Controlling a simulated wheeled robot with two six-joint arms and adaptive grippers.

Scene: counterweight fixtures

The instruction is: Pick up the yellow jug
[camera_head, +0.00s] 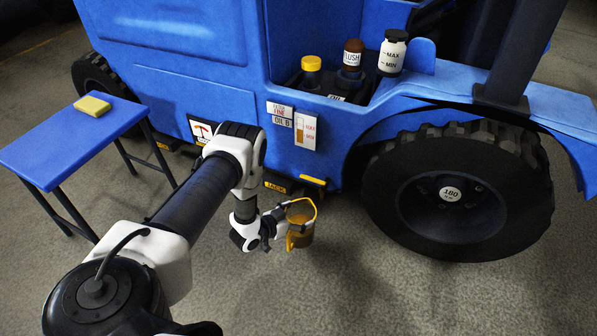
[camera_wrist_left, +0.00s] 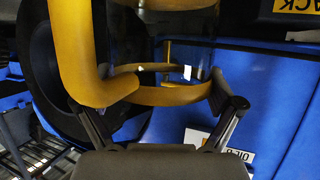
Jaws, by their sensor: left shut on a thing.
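The yellow jug (camera_head: 301,232) has a yellow rim and handle and a see-through, amber-looking body. It is in the middle of the head view, in front of the blue vehicle. In the left wrist view the jug (camera_wrist_left: 172,95) fills the upper middle, with its thick yellow handle on the left. My left gripper (camera_head: 283,221) is shut on the jug, with one finger on each side of its yellow band in the wrist view. The jug appears to be off the floor. My right gripper is not in view.
The blue vehicle (camera_head: 190,60) stands close behind the jug, with a large black wheel (camera_head: 450,195) to the right. Several capped bottles (camera_head: 351,56) sit in its recess. A blue table (camera_head: 70,140) with a yellow sponge (camera_head: 92,106) stands at left. Grey floor is clear in front.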

